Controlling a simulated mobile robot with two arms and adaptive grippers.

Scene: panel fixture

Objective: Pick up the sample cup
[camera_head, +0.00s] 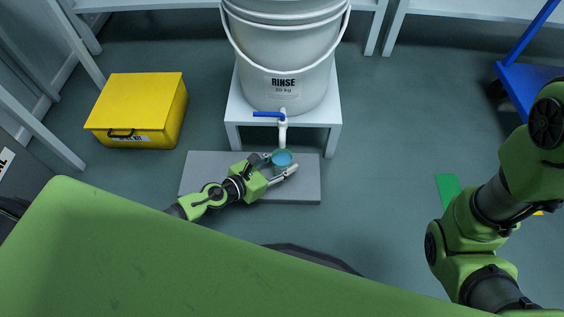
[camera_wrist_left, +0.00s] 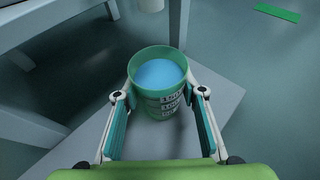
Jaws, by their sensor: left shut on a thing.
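The sample cup (camera_head: 282,158) is a green cup with blue liquid inside, below the white tap. In the left wrist view the cup (camera_wrist_left: 165,106) looks upright, with black-and-white markings on its side. My left gripper (camera_head: 281,162) is shut on it, with one finger on each side; the fingers also show in the left wrist view (camera_wrist_left: 165,90). The grey slab (camera_head: 225,172) lies under the cup. I cannot tell whether the cup's base touches the slab. My right arm shows at the right, but its gripper is out of view.
A white bucket (camera_head: 284,60) marked RINSE stands on a white stand (camera_head: 236,112), with a blue-handled tap (camera_head: 283,124) in front. A yellow box (camera_head: 138,105) sits at the left. A green strip (camera_head: 447,188) lies at the right. The floor between is clear.

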